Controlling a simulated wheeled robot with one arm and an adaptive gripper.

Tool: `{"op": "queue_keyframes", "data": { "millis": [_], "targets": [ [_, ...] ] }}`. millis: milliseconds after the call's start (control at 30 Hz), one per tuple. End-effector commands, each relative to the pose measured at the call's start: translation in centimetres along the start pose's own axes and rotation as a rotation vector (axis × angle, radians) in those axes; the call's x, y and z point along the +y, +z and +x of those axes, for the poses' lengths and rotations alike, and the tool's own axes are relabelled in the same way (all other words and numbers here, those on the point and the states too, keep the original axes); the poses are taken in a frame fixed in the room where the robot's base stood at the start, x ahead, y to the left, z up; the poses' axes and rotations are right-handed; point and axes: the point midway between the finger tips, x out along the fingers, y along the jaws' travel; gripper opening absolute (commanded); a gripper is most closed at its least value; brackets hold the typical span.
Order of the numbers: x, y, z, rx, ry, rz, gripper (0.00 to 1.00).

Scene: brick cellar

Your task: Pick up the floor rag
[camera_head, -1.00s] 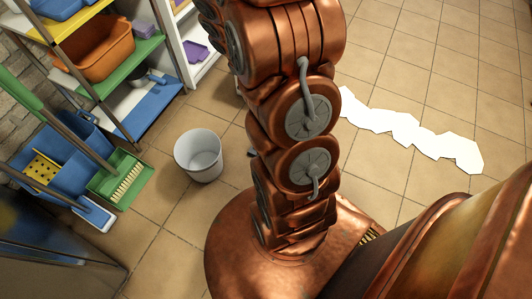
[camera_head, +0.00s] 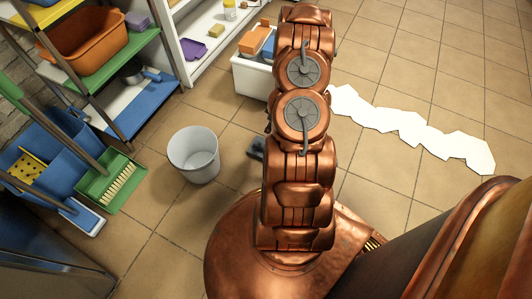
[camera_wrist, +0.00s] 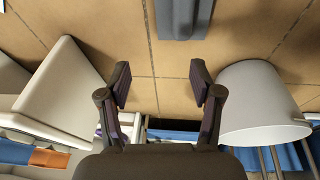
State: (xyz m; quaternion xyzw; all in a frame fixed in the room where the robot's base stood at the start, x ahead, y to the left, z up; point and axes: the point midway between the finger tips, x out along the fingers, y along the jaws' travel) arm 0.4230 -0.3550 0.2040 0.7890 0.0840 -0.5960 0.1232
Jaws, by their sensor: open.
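The floor rag, a dark blue-grey folded cloth, (camera_head: 256,148) lies on the tiles just right of the bucket. My arm partly hides it in the head view. In the wrist view the rag (camera_wrist: 183,18) is at the top edge, cut off by the frame. My gripper (camera_wrist: 161,82) is open and empty, with bare tiles between its fingertips. The rag appears beyond the fingertips and slightly to the right, apart from them. The gripper cannot be made out in the head view.
A pale bucket (camera_head: 194,155) stands left of the rag, and a white bin (camera_head: 252,77) with coloured items stands behind. Shelves (camera_head: 105,70) and a green dustpan (camera_head: 112,182) are at left. A white jagged flat patch (camera_head: 410,130) lies on the open floor at right.

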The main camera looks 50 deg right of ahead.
Motion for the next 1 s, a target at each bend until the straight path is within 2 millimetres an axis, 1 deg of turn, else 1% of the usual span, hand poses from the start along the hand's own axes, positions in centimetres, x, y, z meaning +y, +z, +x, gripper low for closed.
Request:
{"op": "queue_keyframes", "data": {
  "millis": [33, 100, 200, 300, 400, 633, 833, 1000],
  "targets": [
    [-0.7, 1.1, 2.1, 0.022, -0.022, 0.004, 0.65],
    [-1.5, 2.0, 3.8, 0.05, -0.047, 0.002, 0.65],
    [-2.4, 2.7, 5.6, 0.09, -0.072, 0.0, 0.65],
    [-3.1, 3.2, 6.7, 0.113, -0.091, -0.001, 0.65],
    [-3.4, 3.4, 7.2, 0.129, -0.098, 0.0, 0.65],
    [-3.8, 3.2, 9.4, 0.132, -0.103, -0.003, 0.65],
    [-3.9, 3.1, 10.6, 0.131, -0.103, -0.002, 0.65],
    [-3.9, 3.0, 12.9, 0.131, -0.101, -0.002, 0.65]
  ]
}}
